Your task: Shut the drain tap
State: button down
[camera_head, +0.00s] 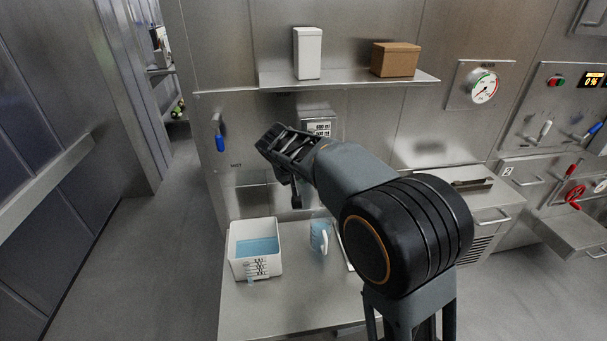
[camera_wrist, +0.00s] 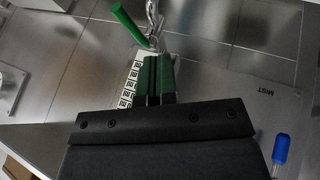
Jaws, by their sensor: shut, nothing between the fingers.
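A chrome tap (camera_wrist: 154,18) with a green lever handle (camera_wrist: 129,25) shows at the top of the wrist view, just beyond my fingertips. I take it for the drain tap, but no label on it can be read. The green handle slants away from the tap body. My gripper (camera_wrist: 158,58) is shut and empty, its tips close to the tap; I cannot tell whether they touch. In the head view my gripper (camera_head: 270,142) is in front of the steel wall, and the tap cannot be made out there.
A blue-handled lever (camera_head: 220,142) is on the wall left of my gripper, near a "MIST" label. Below stand a white tub (camera_head: 272,268) of blue liquid and a blue jug (camera_head: 318,236) on a steel counter (camera_head: 300,308). A shelf (camera_head: 350,79) is above.

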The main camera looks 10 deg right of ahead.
jog(key=w+d+f+p, duration=0.2)
jog(key=w+d+f, duration=0.1)
jog(key=d+f, duration=0.3)
jog(key=shift+w+d+f, duration=0.15)
jog(key=shift+w, duration=0.2)
dwell(0.4)
